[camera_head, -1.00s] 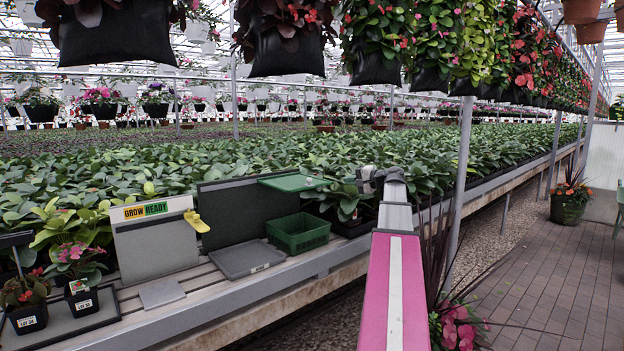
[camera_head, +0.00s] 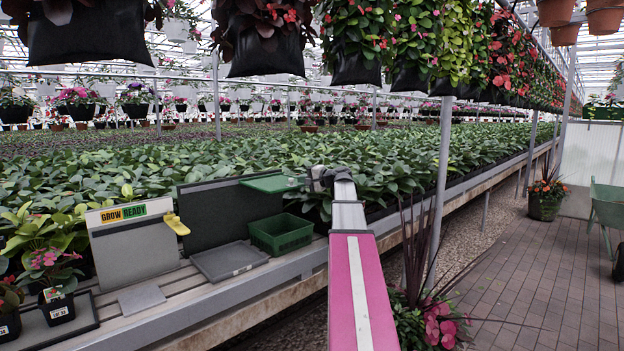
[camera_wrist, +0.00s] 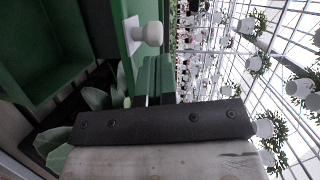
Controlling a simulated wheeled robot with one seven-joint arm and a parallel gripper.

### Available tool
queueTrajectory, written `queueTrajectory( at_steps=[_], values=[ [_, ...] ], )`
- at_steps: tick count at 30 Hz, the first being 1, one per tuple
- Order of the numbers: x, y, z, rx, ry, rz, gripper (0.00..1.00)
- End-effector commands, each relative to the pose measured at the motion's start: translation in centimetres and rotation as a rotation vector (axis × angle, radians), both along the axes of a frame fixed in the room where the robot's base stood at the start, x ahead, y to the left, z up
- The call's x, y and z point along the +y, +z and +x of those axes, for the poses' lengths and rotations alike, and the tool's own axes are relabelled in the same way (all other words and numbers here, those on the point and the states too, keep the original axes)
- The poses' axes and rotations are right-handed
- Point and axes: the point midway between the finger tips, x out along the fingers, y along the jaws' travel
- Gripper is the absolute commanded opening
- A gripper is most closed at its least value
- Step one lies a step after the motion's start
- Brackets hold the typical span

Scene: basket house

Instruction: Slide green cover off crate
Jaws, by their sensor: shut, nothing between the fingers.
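The green cover (camera_head: 266,184) is a flat sheet lying level at some height above the green crate (camera_head: 281,236), whose open top shows below it. In the wrist view, which is turned sideways, the cover (camera_wrist: 118,30) is seen nearly edge-on, with a white knob (camera_wrist: 148,33) on a pale plate on its upper face. The crate's inside (camera_wrist: 40,45) shows at left. My gripper (camera_head: 310,178) is shut and empty at the cover's right end. In the wrist view its fingers (camera_wrist: 155,72) point toward the knob; I cannot tell whether they touch it.
A dark upright panel (camera_head: 215,213) stands behind a grey tray (camera_head: 228,262) left of the crate. A "Grow Ready" sign board (camera_head: 130,242) with a yellow piece stands further left. Leafy plants (camera_head: 400,165) crowd behind the slatted bench. A metal post (camera_head: 440,190) stands right of my arm.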

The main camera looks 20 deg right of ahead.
Motion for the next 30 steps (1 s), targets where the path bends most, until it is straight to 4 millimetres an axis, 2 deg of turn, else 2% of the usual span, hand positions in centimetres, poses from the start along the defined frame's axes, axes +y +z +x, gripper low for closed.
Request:
queueTrajectory(
  at_steps=[4, 16, 20, 26, 30],
  values=[
    [0.7, -0.1, 0.1, 0.000, 0.000, 0.000, 0.00],
    [0.9, -0.2, 0.0, 0.000, 0.000, 0.000, 0.00],
    [1.8, -0.2, -0.4, 0.000, 0.001, 0.000, 0.00],
    [5.5, -0.2, -1.9, 0.000, 0.003, 0.001, 0.00],
    [9.6, -0.3, -3.5, 0.000, 0.004, -0.001, 0.00]
  ],
)
